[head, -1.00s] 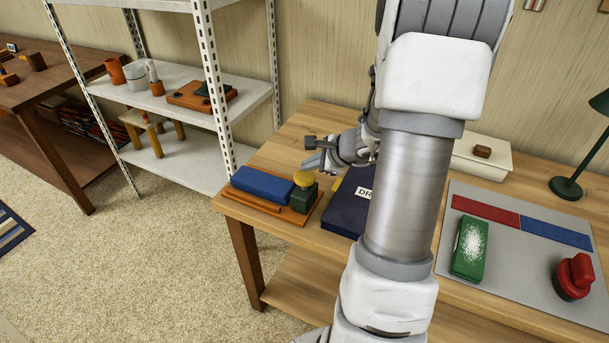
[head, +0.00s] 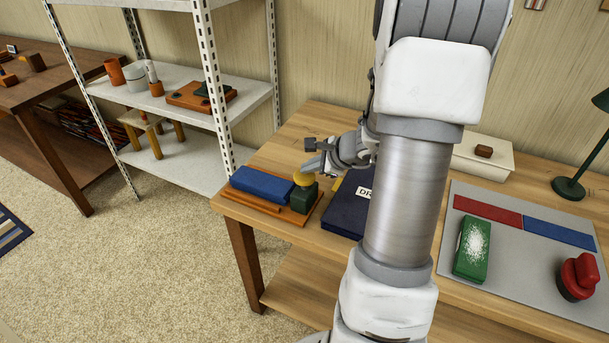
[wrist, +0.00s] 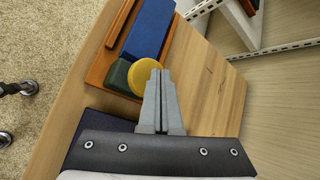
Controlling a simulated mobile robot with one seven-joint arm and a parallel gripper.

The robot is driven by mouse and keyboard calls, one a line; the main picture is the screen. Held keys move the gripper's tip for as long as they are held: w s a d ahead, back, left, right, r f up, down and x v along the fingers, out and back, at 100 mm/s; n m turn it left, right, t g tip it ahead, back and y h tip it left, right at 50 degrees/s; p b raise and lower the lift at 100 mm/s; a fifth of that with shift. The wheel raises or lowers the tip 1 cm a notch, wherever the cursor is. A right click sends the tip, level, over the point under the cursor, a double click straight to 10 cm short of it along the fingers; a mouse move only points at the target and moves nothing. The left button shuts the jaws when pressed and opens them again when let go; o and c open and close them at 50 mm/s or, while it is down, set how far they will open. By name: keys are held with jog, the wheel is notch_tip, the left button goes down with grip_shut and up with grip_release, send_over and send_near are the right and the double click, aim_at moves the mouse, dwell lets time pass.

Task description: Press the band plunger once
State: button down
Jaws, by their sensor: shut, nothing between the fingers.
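The band plunger is a yellow round cap (head: 304,178) on a dark green block (head: 303,198), at the right end of an orange-brown wooden base (head: 262,211) with a long blue block (head: 262,184). In the wrist view the yellow cap (wrist: 118,75) lies just left of my fingertips. My gripper (head: 308,169) is shut and empty, its fingers held together at the cap's upper right edge. The fingers (wrist: 157,75) overlap the cap's edge in the wrist view. I cannot tell whether they touch it.
A dark blue box (head: 346,211) with a label sits right of the base. A grey mat (head: 520,262) holds red and blue strips, a green block and a red knob. A white box (head: 482,160) is behind. A metal shelf (head: 211,85) stands at the left.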

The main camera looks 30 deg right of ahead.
aim_at(309, 176)
jog(key=shift+f+b, duration=1.1)
dwell(0.8)
jog(key=shift+r, duration=0.15)
jog(key=shift+r+p, duration=1)
jog(key=shift+r, duration=0.45)
jog(key=shift+r, duration=0.1)
notch_tip(309, 176, up, 5)
jog(key=p, duration=0.4)
dwell(0.3)
